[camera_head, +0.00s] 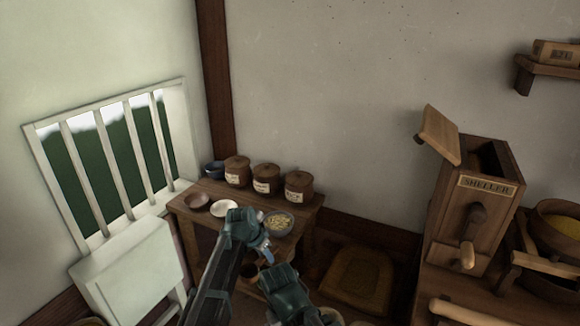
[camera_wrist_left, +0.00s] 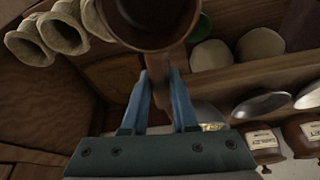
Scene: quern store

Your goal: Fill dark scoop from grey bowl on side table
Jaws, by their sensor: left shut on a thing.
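My left gripper (camera_head: 265,251) is over the front of the side table (camera_head: 312,212) in the head view, close to the grey bowl (camera_head: 279,222). The bowl holds pale yellow contents. In the left wrist view my left gripper (camera_wrist_left: 160,95) is shut on the handle of the dark scoop (camera_wrist_left: 150,40). The scoop's round cup is cut off by the top edge, and I cannot tell what is in it. The bowl (camera_wrist_left: 207,112) shows partly behind a finger there. I cannot make out the scoop clearly in the head view.
Several lidded brown jars (camera_head: 266,179) line the table's back, with a dark blue cup (camera_head: 213,169) at left. A wooden sheller (camera_head: 474,205) stands right. Pale sacks (camera_wrist_left: 62,30) show in the wrist view.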

